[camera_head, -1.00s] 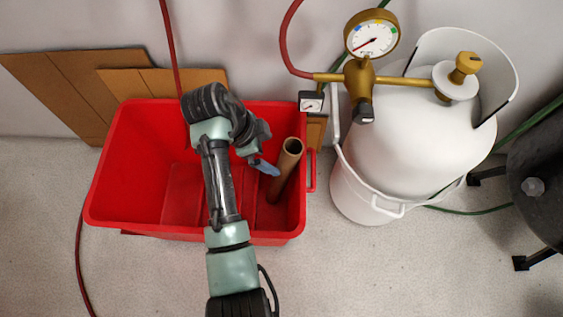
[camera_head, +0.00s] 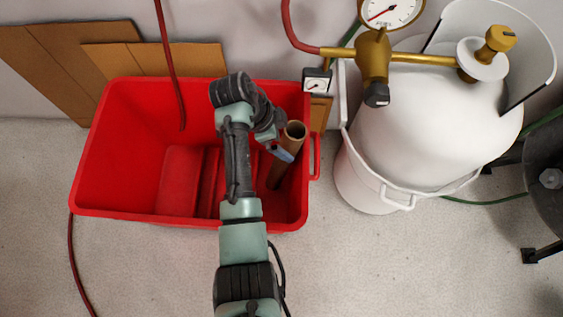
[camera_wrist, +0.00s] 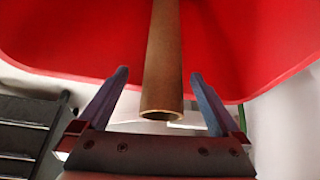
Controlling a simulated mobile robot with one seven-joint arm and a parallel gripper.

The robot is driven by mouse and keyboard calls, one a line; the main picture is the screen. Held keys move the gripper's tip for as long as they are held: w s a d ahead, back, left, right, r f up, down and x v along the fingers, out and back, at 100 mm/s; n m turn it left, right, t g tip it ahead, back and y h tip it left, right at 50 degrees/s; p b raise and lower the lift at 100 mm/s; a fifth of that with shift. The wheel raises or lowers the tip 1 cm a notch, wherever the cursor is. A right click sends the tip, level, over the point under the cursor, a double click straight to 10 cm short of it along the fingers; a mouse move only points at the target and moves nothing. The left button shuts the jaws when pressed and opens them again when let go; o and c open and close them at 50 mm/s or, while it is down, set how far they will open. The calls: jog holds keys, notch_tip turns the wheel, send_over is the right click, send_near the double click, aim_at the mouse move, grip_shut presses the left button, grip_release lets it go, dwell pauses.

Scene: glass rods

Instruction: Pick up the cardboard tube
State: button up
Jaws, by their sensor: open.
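The brown cardboard tube (camera_head: 289,151) leans inside the red bin near its right wall, with its open top end tilted up. In the wrist view the tube (camera_wrist: 163,60) runs between the two fingers, its open end nearest the camera. My gripper (camera_head: 281,153) is at the upper part of the tube. In the wrist view my gripper (camera_wrist: 160,80) is open, with one finger on each side of the tube and a visible gap on both sides. The tube's lower end is hidden in the wrist view.
The red bin (camera_head: 130,150) surrounds the tube. A white gas cylinder (camera_head: 430,120) with a brass gauge and valve stands close on the right. Cardboard sheets (camera_head: 60,60) lean on the wall behind. A red hose (camera_head: 167,50) hangs into the bin.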

jog(key=b+x, duration=0.1)
jog(key=x, duration=0.1)
jog(key=b+x, duration=0.1)
jog(key=x, duration=0.1)
jog(key=shift+w+a+f+b, duration=0.15)
jog(key=shift+w+f+b, duration=0.05)
jog(key=shift+f+b, duration=0.1)
jog(key=shift+r, duration=0.1)
grip_shut()
